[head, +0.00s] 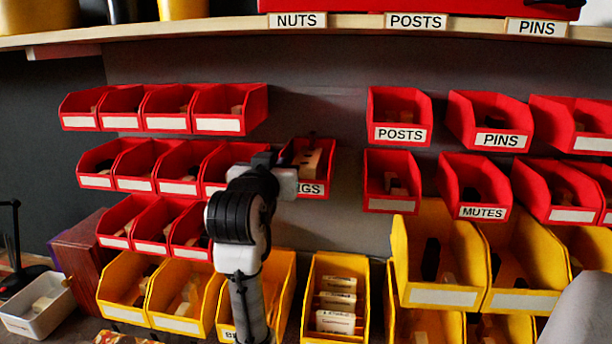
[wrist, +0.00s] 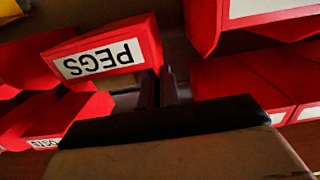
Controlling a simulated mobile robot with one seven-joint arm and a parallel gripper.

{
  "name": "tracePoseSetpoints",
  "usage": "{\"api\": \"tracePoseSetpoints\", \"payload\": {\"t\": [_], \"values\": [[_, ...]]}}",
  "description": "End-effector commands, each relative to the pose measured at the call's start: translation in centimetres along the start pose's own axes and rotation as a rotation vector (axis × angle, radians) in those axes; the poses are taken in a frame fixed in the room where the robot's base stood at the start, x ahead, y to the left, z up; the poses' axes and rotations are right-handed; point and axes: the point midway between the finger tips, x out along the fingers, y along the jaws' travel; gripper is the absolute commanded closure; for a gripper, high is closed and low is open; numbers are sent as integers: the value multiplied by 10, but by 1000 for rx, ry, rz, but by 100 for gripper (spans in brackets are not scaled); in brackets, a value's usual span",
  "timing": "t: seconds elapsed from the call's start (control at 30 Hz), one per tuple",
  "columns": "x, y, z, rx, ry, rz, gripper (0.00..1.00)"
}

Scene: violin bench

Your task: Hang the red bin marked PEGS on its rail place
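The red bin marked PEGS (head: 327,160) is in the second row of the head view, at the right end of a run of red bins. My gripper covers its left part, so only "GS" of its label shows. It holds small pale pieces. In the wrist view the PEGS bin (wrist: 122,38) appears upside down with its whole label readable. My gripper (wrist: 160,85) has its two dark fingers close together at the bin's side wall and looks shut on it. In the head view my gripper (head: 286,168) is at the bin's left side. Whether the bin rests on the rail is hidden.
Red bins (head: 215,165) stand close on the left. A POSTS bin (head: 400,108) and another red bin (head: 391,188) are to the right, past a bare stretch of panel (head: 345,215). Yellow bins (head: 337,270) stand below. A wooden shelf (head: 180,37) crosses above.

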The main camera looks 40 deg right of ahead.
Motion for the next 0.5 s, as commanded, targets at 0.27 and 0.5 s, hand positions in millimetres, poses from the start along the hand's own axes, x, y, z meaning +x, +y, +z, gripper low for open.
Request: {"api": "tracePoseSetpoints", "payload": {"t": [0.27, 0.5], "values": [[0, 0, 3, 0, 3, 0, 100], [0, 0, 7, 0, 3, 0, 100]]}}
